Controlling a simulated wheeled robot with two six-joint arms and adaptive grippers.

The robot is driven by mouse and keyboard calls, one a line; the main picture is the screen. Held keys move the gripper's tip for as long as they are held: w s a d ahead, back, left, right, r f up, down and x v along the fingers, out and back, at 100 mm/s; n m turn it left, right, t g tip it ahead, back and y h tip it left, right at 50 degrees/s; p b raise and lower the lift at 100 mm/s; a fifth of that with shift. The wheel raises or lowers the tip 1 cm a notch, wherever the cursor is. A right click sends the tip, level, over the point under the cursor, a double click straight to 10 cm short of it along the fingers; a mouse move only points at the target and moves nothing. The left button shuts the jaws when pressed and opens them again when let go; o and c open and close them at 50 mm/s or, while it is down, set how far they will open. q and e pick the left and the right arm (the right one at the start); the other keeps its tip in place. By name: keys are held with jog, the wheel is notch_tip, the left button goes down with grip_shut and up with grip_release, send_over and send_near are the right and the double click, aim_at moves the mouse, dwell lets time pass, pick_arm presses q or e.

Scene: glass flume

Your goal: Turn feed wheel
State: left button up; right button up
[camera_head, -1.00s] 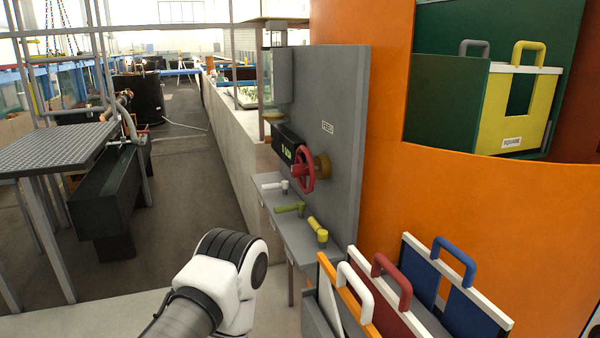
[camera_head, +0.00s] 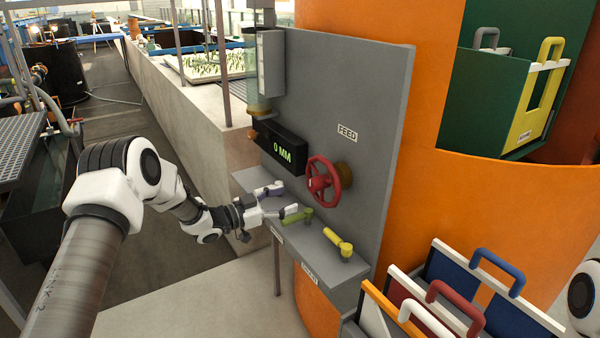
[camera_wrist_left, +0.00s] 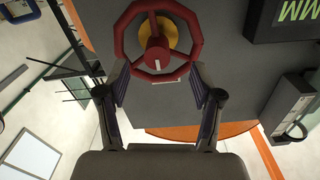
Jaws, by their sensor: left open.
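The red feed wheel (camera_head: 320,183) is mounted on a brass-coloured hub on the grey panel (camera_head: 372,110), beside the label FEED (camera_head: 347,131). The display (camera_head: 283,150) left of it reads 0 MM. My left gripper (camera_head: 283,201) is open and empty, left of the wheel and just above the shelf with handles. In the left wrist view, the wheel (camera_wrist_left: 157,52) lies ahead between the spread fingers (camera_wrist_left: 158,76), with a pale mark on its near rim. I cannot tell whether the fingertips touch the rim. My right gripper is out of view.
A shelf (camera_head: 325,262) below the wheel carries a green handle (camera_head: 297,216), a yellow handle (camera_head: 338,243) and a white-and-purple one (camera_head: 262,190) close to my left fingers. Handled boards (camera_head: 455,290) stand at lower right. An orange wall (camera_head: 440,190) is behind the panel.

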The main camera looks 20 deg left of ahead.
aim_at(310, 186)
pick_arm(q)
jog(key=d+r, duration=0.1)
jog(key=w+d+r+p, duration=0.1)
jog(key=d+r, duration=0.1)
jog(key=shift+w+d, duration=0.1)
jog(key=shift+w, duration=0.1)
jog(key=w, duration=0.1)
jog(key=w+d+p, duration=0.1)
jog(key=w, duration=0.1)
jog(key=w+f, duration=0.1)
jog(key=shift+w+d+p, duration=0.35)
jog(key=shift+d, duration=0.05)
jog(key=shift+s+d+r, duration=0.1)
jog(key=shift+d, duration=0.3)
jog(key=shift+c, duration=0.3)
grip_shut()
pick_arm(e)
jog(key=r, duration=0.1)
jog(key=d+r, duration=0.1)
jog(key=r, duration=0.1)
